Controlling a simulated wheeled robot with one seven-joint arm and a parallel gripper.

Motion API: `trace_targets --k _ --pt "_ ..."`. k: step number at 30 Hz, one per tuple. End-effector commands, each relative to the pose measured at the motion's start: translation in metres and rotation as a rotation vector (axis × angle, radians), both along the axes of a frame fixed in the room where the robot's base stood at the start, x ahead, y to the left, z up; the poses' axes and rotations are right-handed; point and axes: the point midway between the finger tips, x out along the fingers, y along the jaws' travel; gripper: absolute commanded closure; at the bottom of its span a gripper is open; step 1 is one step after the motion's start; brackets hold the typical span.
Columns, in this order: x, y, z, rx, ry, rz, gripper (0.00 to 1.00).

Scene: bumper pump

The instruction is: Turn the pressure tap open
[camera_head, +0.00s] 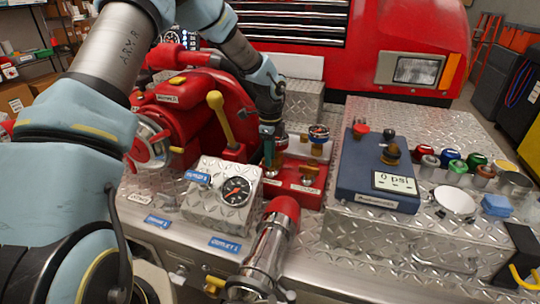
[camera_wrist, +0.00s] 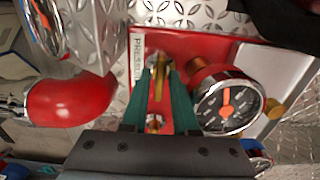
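The pressure tap (camera_wrist: 158,72) is a small brass handle on a red block (camera_wrist: 210,48) whose partly hidden label begins "PRESSU". In the wrist view, my gripper (camera_wrist: 161,78) has its two green fingers apart, one on each side of the tap. Red surface shows between the fingers, and I cannot tell whether either touches the handle. In the head view, my gripper (camera_head: 269,160) points down at the left part of the red block (camera_head: 296,184), and it hides the tap there.
A round gauge (camera_wrist: 228,104) sits close beside the right finger in the wrist view. A yellow-knobbed lever (camera_head: 220,117) and a gauge box (camera_head: 222,208) stand left of my gripper. A chrome pipe with a red end (camera_head: 284,212) is in front. A blue box (camera_head: 375,170) is right.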

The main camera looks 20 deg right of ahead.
Motion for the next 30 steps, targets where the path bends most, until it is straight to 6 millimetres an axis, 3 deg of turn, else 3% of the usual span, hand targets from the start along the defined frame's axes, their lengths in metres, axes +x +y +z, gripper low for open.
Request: trace_targets --k 3,10,30 --pt "0.0000 0.0000 0.0000 0.000 0.000 0.000 0.75" --pt "-0.0001 0.0001 0.0002 0.000 0.000 0.000 1.00" --pt "-0.0005 0.0003 -0.0006 0.002 0.001 0.043 1.00"
